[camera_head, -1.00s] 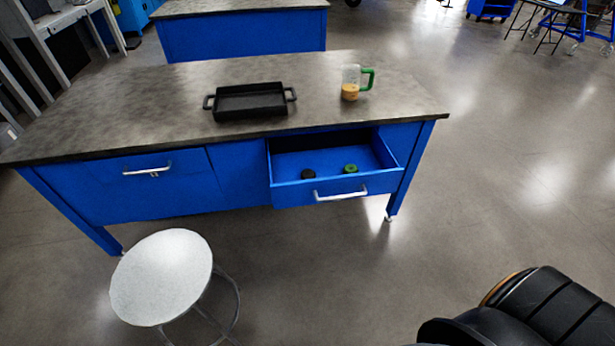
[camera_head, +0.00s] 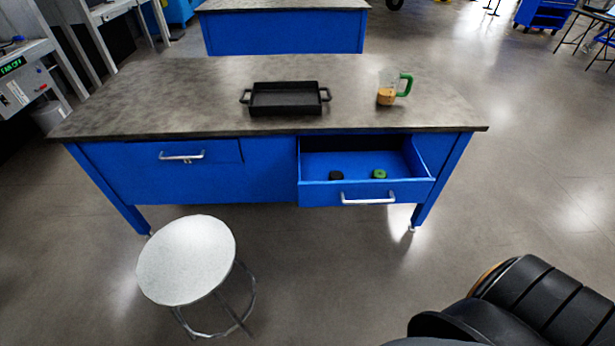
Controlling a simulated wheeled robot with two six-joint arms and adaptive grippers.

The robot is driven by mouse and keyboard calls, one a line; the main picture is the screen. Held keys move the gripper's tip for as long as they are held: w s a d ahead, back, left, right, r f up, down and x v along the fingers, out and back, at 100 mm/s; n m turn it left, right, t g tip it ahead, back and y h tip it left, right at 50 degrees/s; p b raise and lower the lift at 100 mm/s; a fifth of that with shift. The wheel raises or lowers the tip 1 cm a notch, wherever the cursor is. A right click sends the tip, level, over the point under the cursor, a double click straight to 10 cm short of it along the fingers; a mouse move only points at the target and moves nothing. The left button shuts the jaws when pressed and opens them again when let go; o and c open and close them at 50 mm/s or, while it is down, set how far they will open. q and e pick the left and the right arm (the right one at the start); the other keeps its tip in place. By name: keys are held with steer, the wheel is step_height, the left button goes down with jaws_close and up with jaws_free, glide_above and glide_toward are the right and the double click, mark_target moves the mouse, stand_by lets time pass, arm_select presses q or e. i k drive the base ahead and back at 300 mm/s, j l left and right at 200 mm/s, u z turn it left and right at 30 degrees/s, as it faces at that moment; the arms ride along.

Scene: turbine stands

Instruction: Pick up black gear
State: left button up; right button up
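A small black gear (camera_head: 336,175) lies in the open right drawer (camera_head: 318,195) of the blue workbench. A small green gear (camera_head: 379,174) lies to its right in the same drawer, apart from it. Both are too small to show their teeth. Part of my own black arm shows at the lower right, well away from the drawer. Neither of my grippers is in view.
The workbench top (camera_head: 190,95) holds a black tray (camera_head: 285,98) with two handles and a clear mug (camera_head: 387,94) with a green handle. A round white stool (camera_head: 187,260) stands before the closed left drawer (camera_head: 184,153). Floor before the open drawer is clear.

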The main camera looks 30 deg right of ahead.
mark_target(336, 175)
steer(key=l+u, duration=0.3)
steer(key=k+l+u, duration=0.1)
steer(key=l+u, duration=0.25)
steer(key=k+l+u, duration=0.15)
steer(key=l+u, duration=0.15)
steer(key=k+l+u, duration=0.15)
steer(key=l+u, duration=0.2)
steer(key=l, duration=0.1)
